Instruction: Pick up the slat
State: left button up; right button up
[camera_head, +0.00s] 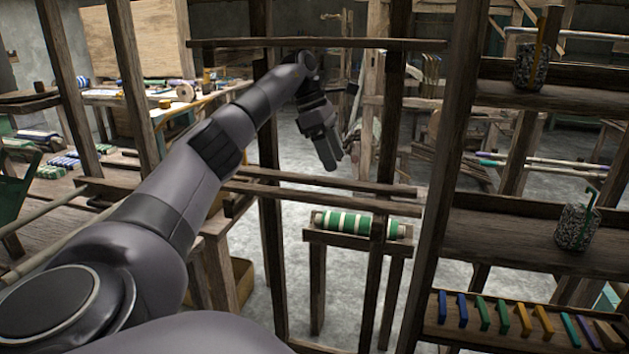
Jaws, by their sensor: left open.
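My left arm reaches in from the lower left across the loom frame. Its gripper (329,160) is open and empty, with the fingers pointing down. In the picture the fingertips are just above a long thin wooden slat (385,187) that runs across the frame. I cannot tell how far apart in depth they are. A second, similar wooden bar (285,193) runs just below and nearer. Which of these is the task's slat is not certain. My right gripper is not in view.
Upright loom posts (452,150) stand around the arm, and a crossbar (400,44) spans above. A green-and-white striped roll (357,223) rests on a small stand. Shelves at right hold jars (577,227) and coloured pieces (502,317). A worktable (110,95) stands back left.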

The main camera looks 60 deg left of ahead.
pick_arm(q)
send_over(374, 185)
jog(key=s+a, duration=0.2)
jog(key=shift+w+p, duration=0.15)
jog(key=shift+p, duration=0.2)
jog(key=shift+x, duration=2.55)
jog(key=shift+a, duration=0.1)
grip_shut()
